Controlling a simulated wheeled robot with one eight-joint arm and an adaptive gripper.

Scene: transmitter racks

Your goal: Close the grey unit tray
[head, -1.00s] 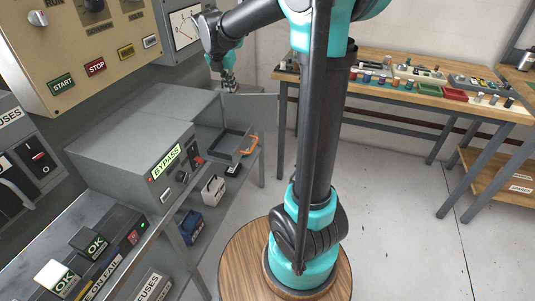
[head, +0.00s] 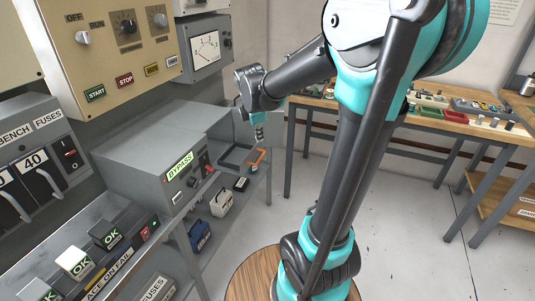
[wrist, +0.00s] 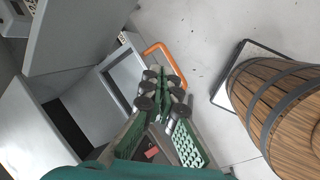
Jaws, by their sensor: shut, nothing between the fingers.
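The grey unit (head: 150,140) with the green BYPASS label stands on the shelf at left. Its shallow tray (head: 229,165) sticks out from the opening on its right side, with an orange handle (head: 257,157) at the outer end. In the wrist view the tray (wrist: 112,81) and its orange handle (wrist: 170,55) show beyond the fingers. My gripper (head: 259,137) is shut and empty, pointing down just above the handle end. The fingertips (wrist: 163,85) overlap the tray's outer edge in the wrist view; I cannot tell whether they touch it.
A white-handled block (head: 221,203) and a blue one (head: 199,235) sit on the shelf below. A wooden barrel (wrist: 275,100) shows at right in the wrist view. Floor (head: 400,220) is clear towards the workbench (head: 465,127).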

